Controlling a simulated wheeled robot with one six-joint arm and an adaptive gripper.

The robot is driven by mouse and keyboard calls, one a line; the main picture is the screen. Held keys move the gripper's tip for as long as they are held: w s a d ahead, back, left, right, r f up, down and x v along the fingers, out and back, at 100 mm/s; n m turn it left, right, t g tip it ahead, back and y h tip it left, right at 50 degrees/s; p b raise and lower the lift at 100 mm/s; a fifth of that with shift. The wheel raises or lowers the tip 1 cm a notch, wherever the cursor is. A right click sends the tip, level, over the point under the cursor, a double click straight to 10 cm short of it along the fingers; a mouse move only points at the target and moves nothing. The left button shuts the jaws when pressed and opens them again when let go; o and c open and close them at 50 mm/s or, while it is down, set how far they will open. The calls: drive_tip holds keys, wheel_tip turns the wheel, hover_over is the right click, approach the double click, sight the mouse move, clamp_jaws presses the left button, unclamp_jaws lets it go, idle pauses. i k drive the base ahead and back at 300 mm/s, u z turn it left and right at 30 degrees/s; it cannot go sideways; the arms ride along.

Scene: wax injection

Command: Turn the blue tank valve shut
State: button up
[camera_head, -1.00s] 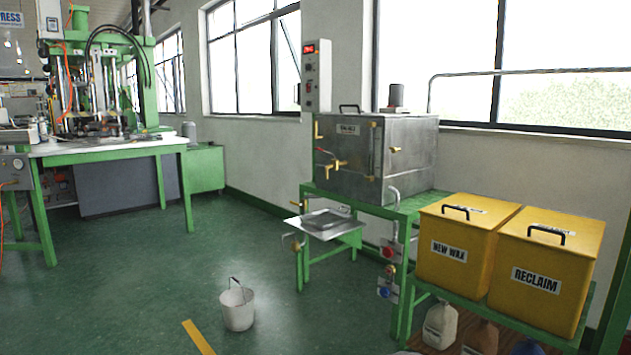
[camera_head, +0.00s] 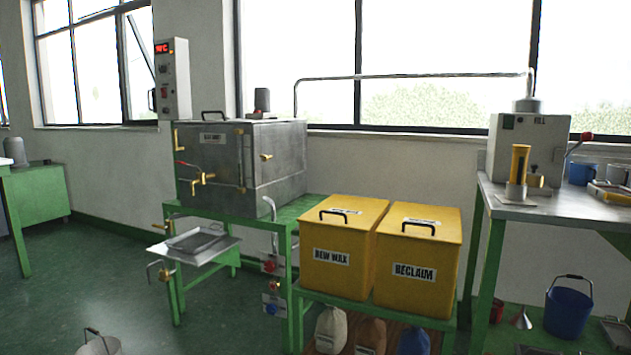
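The grey metal tank (camera_head: 279,160) stands on a green frame left of centre. Below its right front corner, a small plate on the frame's leg carries a round blue knob (camera_head: 271,309), which looks like the blue valve. A red knob (camera_head: 269,266) sits on another plate above it. Both are small, and I cannot tell whether either valve is open or shut. My gripper is not in view.
Two yellow bins, NEW WAX (camera_head: 334,277) and RECLAIM (camera_head: 412,283), stand right of the valve plates, with sacks below. A metal tray (camera_head: 172,246) juts out in front of the tank. A white bucket (camera_head: 97,343) is on the floor at lower left. Open floor lies between.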

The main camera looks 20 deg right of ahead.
sight(271, 309)
drive_tip(key=z, duration=0.4)
drive_tip(key=i, duration=1.2)
drive_tip(key=u, duration=0.45)
